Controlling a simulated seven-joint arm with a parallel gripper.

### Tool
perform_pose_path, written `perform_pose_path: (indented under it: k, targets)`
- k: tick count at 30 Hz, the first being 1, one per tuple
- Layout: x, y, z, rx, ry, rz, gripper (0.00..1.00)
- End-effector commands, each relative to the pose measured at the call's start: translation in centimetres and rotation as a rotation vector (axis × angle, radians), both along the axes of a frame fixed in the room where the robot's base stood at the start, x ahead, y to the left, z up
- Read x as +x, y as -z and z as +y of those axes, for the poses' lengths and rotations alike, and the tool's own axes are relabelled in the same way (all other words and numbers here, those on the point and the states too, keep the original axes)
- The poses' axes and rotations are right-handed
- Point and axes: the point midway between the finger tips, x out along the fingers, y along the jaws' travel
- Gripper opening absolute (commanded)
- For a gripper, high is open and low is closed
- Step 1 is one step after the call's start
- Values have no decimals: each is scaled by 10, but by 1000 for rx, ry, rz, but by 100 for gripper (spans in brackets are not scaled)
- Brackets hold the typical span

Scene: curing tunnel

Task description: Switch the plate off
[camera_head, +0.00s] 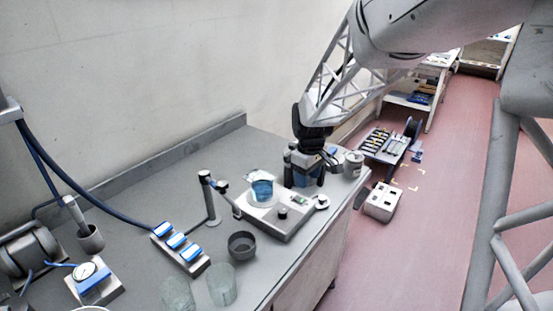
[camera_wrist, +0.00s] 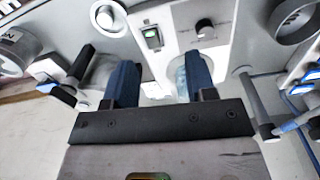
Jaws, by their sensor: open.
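The plate (camera_head: 262,220) is a pale grey box on the bench, with a beaker of blue liquid (camera_head: 262,189) on top. Its front panel also shows in the wrist view (camera_wrist: 178,38), with a lit green rocker switch (camera_wrist: 152,38) and a dark round knob (camera_wrist: 205,28). My gripper (camera_wrist: 160,64) is open, its two blue fingers apart with nothing held between them. The switch appears beyond the fingertips, without visible contact. In the head view my gripper (camera_head: 307,176) is at the plate's far right side. The fingers partly hide glassware in the wrist view.
A stand (camera_head: 209,198) rises left of the plate. A dark cup (camera_head: 242,245), clear glasses (camera_head: 222,285) and a block with blue-topped switches (camera_head: 180,249) are nearer the front. A pale pot (camera_head: 353,163) stands near the bench's right end.

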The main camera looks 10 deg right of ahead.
Motion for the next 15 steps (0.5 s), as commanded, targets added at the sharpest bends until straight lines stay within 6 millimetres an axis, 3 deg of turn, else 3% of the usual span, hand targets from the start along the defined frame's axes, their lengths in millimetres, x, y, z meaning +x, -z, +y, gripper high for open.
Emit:
perform_pose_path:
  k: [6, 15]
  targets:
    - [29, 26, -1, 0, -68, 23, 51]
    - [38, 32, -1, 0, -92, 27, 51]
